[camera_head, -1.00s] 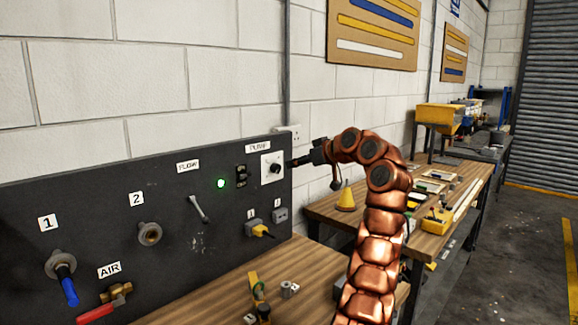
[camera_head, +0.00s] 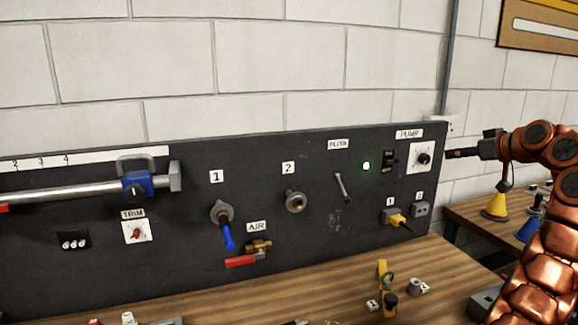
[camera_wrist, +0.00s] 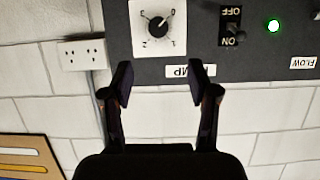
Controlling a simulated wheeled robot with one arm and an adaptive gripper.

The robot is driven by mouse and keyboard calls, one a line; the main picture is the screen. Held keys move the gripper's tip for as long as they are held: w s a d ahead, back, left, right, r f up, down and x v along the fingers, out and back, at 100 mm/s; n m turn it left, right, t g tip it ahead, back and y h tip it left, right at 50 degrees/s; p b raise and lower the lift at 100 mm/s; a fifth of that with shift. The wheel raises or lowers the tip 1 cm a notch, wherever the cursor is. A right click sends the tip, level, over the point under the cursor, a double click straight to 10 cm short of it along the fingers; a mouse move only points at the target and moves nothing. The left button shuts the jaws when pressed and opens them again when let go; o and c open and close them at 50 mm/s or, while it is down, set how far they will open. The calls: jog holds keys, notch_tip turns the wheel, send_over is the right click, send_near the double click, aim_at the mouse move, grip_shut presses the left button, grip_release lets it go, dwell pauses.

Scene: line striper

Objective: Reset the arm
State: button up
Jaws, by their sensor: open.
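My copper-coloured arm (camera_head: 545,235) reaches in from the right in the head view. My gripper (camera_head: 450,154) points left, close to the right edge of the dark panel, beside the pump knob (camera_head: 424,158). In the wrist view my gripper (camera_wrist: 162,80) is open, with nothing between its fingers. The pump knob (camera_wrist: 158,26) on its white dial plate shows upside down beyond the fingertips, apart from them.
The dark panel (camera_head: 110,215) carries a lit green lamp (camera_head: 366,166), an on/off switch (camera_wrist: 231,27), valves and a long clamp bar. A wooden bench (camera_head: 340,285) below holds small parts. A wall socket (camera_wrist: 82,54) is beside the panel.

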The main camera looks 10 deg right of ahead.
jog(key=w+a+r+m+g+y, duration=0.2)
jog(key=a+m+g+y, duration=0.15)
jog(key=a, duration=1.35)
jog(key=s+a+f+g, duration=0.2)
jog(key=s+a+f, duration=0.3)
jog(key=a, duration=0.4)
jog(key=s+a+f+g, duration=0.3)
jog(key=s+a, duration=0.4)
jog(key=a, duration=0.1)
jog(key=s+a+f+g+h, duration=0.1)
jog(key=s+a+f+g, duration=0.15)
jog(key=s+f, duration=0.4)
jog(key=s+a+f+g+h, duration=0.1)
jog(key=s+a+f+h, duration=0.15)
jog(key=s, duration=0.75)
jog(key=s+d+f+g+h, duration=0.1)
jog(key=s+f, duration=0.3)
jog(key=s, duration=0.3)
jog(key=s+d+f+g+h, duration=0.1)
jog(key=s+f, duration=0.3)
jog(key=s, duration=0.4)
jog(key=s+d+f+g+h+p, duration=0.1)
jog(key=s+f, duration=0.3)
jog(key=s, duration=0.3)
jog(key=shift+s+f+n, duration=0.2)
jog(key=shift+s+n, duration=0.15)
jog(key=shift+n, duration=0.1)
jog(key=shift+d, duration=0.1)
